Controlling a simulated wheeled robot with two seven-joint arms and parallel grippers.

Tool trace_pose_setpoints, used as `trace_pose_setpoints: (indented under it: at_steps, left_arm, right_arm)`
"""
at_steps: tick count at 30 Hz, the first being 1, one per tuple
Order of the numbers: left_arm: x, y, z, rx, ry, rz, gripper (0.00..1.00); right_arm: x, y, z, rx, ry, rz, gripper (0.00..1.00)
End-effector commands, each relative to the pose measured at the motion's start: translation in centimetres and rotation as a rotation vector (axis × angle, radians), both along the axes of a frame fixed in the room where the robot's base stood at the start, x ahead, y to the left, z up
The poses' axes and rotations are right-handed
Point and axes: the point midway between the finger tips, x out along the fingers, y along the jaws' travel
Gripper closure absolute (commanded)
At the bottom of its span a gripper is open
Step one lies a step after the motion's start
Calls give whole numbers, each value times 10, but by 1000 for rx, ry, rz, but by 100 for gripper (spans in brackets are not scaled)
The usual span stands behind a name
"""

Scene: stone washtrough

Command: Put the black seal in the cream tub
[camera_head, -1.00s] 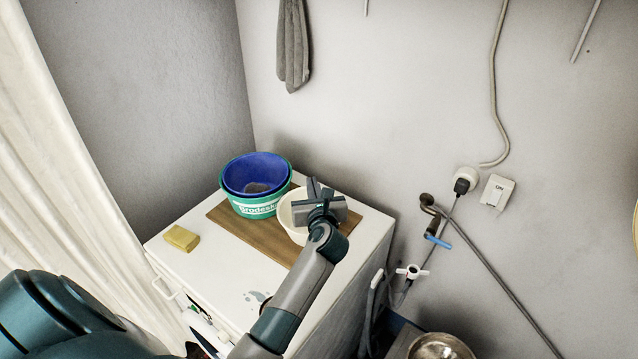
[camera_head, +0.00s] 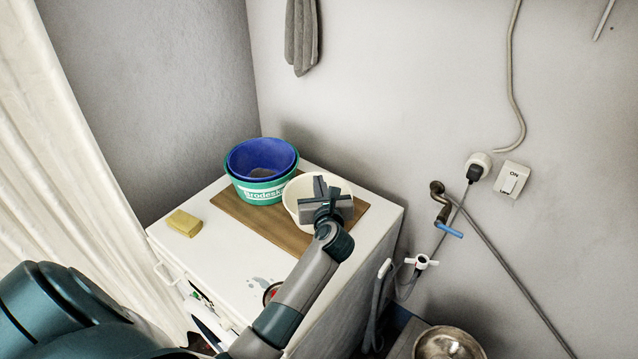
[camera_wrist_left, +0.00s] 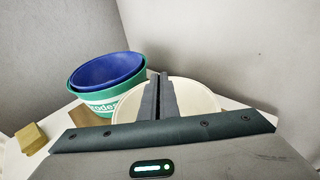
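The cream tub (camera_head: 292,193) stands on a brown board, partly hidden behind my left gripper. It also shows in the left wrist view (camera_wrist_left: 205,97), behind the fingers. My left gripper (camera_head: 322,188) is over the tub. In the left wrist view its two dark fingers (camera_wrist_left: 159,92) are close together, and I see nothing clearly held between them. I cannot make out the black seal for certain. A small dark-rimmed round thing with red in it (camera_head: 270,293) lies on the white top beside my left forearm, partly covered. My right gripper is not in view.
A blue bowl (camera_head: 262,150) sits inside a green tub (camera_head: 242,190), left of the cream tub. A yellow block (camera_head: 184,223) lies at the left of the white top. The brown board (camera_head: 260,228) is partly bare. A tap (camera_head: 441,205) and metal bowl (camera_head: 447,345) are right.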

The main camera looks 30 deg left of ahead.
Motion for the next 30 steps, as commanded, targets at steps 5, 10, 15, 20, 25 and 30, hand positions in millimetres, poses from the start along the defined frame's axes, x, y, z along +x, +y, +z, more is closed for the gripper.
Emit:
trace_pose_setpoints:
  at_steps: [5,10,15,20,25,30]
  left_arm:
    - [0,1,-23,2,1,1,100]
    - [0,1,-40,2,1,1,100]
    - [0,0,-52,1,1,0,100]
    - [0,0,-59,1,1,0,100]
    - [0,0,-61,1,1,1,100]
    - [0,0,-60,1,1,1,100]
  right_arm:
    - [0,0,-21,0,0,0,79]
    - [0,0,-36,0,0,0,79]
    - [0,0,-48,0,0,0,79]
    - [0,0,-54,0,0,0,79]
    - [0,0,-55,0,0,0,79]
    - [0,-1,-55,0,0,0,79]
